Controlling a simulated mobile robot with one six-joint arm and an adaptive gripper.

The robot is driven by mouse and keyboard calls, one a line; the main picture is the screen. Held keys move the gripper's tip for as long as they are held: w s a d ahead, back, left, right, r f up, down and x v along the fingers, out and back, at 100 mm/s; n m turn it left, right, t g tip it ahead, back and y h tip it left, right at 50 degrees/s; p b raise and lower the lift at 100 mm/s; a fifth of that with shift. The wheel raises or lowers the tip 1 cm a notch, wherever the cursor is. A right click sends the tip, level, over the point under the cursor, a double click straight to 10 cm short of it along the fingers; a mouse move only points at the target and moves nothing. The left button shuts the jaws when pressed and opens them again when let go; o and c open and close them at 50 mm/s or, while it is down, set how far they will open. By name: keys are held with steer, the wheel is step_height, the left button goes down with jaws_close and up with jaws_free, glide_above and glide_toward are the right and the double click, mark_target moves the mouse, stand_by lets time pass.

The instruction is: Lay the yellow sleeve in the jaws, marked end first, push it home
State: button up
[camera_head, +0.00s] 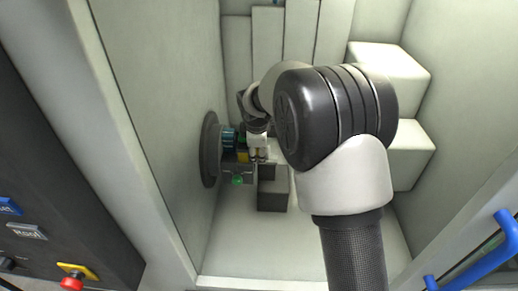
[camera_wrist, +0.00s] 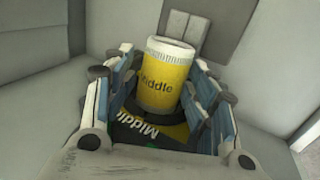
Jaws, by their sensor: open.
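The yellow sleeve (camera_wrist: 165,85) shows in the wrist view, with the word "Middle" on its side and a pale ribbed band at its upper end. My gripper (camera_wrist: 165,105) is open, with one blue-grey finger on each side of the sleeve. I cannot tell whether either finger touches it. In the head view my gripper (camera_head: 258,157) is low beside the left wall. The grey round chuck (camera_head: 210,150) with blue jaws (camera_head: 229,139) is on that wall, just left of my gripper. A small yellow patch there is too small to identify.
A black and yellow plate (camera_wrist: 150,128) lettered "Middle" lies below the sleeve. A grey block with a green light (camera_head: 237,181) sits beneath the chuck. Pale box shapes (camera_head: 390,75) stand at the right. The pale floor in front is clear.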

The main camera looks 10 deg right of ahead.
steer(key=shift+s+a+f, duration=0.15)
steer(key=shift+s+f, duration=0.05)
steer(key=shift+s, duration=0.05)
steer(key=d+v, duration=0.1)
steer(key=v, duration=1.1)
steer(key=shift+w+a+r, duration=0.25)
steer(key=shift+w+a, duration=0.1)
